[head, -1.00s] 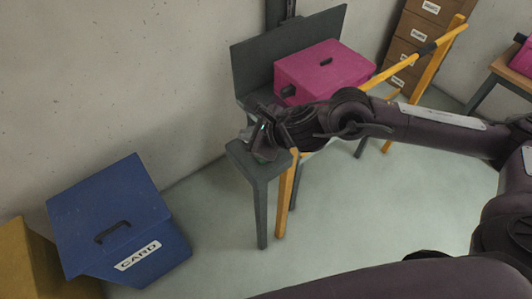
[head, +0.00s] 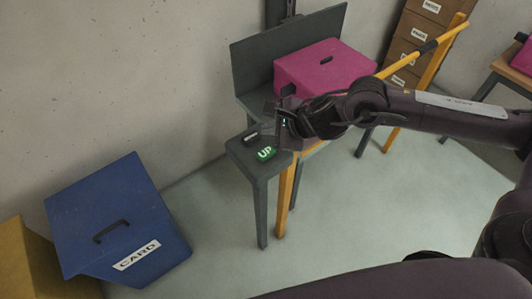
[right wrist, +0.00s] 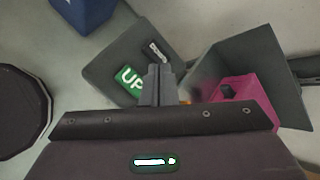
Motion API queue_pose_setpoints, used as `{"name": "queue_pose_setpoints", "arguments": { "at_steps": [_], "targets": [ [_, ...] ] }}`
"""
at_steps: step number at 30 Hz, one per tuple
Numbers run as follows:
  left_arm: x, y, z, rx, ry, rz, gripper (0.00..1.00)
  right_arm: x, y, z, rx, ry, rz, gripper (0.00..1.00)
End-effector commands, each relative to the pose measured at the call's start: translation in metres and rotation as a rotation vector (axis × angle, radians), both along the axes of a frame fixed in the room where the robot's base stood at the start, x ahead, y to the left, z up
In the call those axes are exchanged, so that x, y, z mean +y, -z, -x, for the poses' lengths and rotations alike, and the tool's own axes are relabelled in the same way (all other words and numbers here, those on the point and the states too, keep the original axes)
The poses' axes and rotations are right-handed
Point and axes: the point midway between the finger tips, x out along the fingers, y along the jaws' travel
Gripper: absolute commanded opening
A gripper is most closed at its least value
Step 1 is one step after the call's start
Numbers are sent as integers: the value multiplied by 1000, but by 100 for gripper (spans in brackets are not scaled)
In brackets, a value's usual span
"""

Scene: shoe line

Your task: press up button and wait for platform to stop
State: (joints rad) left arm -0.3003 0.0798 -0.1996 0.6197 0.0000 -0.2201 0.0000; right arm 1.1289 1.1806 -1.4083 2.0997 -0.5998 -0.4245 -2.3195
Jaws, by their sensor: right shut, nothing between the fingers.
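The green UP button (head: 265,153) sits on a small grey stand (head: 248,166) in the head view, lit green with white letters. It also shows in the right wrist view (right wrist: 130,79). A dark button with a white label (head: 250,138) lies beside it. The grey platform (head: 250,70) with a tall back plate stands behind and carries a pink box (head: 322,68). My right gripper (head: 284,122) is shut and empty, to the upper right of the UP button and apart from it in the head view. My left gripper is not in view.
A blue CARD bin (head: 110,215) stands at the lower left beside a yellow one (head: 40,265). A yellow rail (head: 425,50) and a brown drawer cabinet (head: 420,35) stand at the right. Open floor lies in front of the stand.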

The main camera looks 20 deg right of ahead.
Motion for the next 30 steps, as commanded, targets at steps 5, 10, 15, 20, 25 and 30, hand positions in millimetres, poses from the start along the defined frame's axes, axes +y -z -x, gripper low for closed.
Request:
{"name": "queue_pose_setpoints", "arguments": {
  "at_steps": [5, 10, 15, 20, 25, 30],
  "targets": [
    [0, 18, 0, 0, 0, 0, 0, 0, 32, 0, 1, 1, 0, 0],
    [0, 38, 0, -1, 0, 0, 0, 0, 54, 0, -1, 1, 0, 0],
    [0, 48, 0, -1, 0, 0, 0, 0, 62, 0, -1, 1, 0, 0],
    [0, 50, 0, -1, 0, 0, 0, 0, 63, 0, -1, 1, 0, 0],
    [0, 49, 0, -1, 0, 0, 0, 0, 63, 0, -1, 1, 0, 0],
    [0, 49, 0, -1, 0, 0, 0, 0, 63, 0, -1, 1, 0, 0]
  ]
}}
